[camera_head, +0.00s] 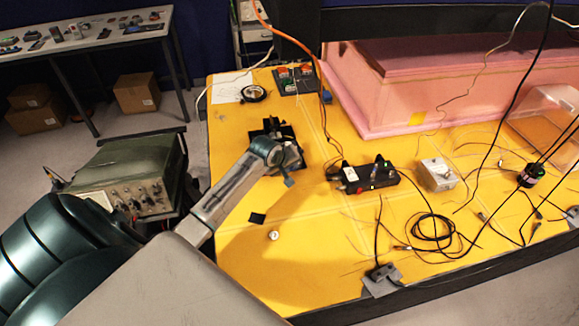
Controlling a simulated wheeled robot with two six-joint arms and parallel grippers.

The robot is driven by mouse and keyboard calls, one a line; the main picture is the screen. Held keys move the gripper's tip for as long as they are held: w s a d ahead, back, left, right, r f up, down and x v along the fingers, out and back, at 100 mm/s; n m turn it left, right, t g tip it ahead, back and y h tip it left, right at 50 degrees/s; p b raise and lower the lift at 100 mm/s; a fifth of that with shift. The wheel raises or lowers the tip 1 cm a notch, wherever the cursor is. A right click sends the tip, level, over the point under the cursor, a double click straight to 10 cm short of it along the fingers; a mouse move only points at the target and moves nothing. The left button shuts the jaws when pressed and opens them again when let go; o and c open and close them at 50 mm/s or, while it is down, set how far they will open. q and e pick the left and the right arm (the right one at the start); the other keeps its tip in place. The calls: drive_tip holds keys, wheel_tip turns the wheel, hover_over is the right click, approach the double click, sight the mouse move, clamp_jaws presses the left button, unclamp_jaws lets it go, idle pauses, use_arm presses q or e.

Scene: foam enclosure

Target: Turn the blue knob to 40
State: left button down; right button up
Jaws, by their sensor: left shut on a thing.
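My left arm reaches in from the lower left over the yellow table. My left gripper (287,162) is at a small black device (285,132) on the left part of the table. The gripper is shut on a part there that looks to be the blue knob, but the jaws and wrist hide it. I cannot read any scale or the knob's setting. My right gripper is not in view.
A round dial (254,93) is behind. A pink foam enclosure (400,105) fills the back right. An oscilloscope (130,175) stands left.

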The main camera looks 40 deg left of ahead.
use_arm(q)
drive_tip(key=g+y, duration=0.2)
drive_tip(key=g, duration=0.1)
drive_tip(key=w+d+m+g+y, duration=0.1)
drive_tip(key=shift+w+r+g+y, duration=0.1)
drive_tip(key=shift+r+g+y, duration=0.05)
drive_tip(key=shift+g+y, duration=0.2)
drive_tip(key=shift+w+d+m+g+y, duration=0.15)
drive_tip(key=shift+m+g+y, duration=0.15)
drive_tip(key=shift+g+y, duration=0.5)
drive_tip(key=shift+w+d+m+g+y, duration=0.15)
drive_tip(key=shift+m+g+y, duration=0.15)
drive_tip(key=shift+g+y, duration=0.4)
drive_tip(key=c, duration=1.3)
unclamp_jaws()
drive_tip(key=shift+o, duration=0.2)
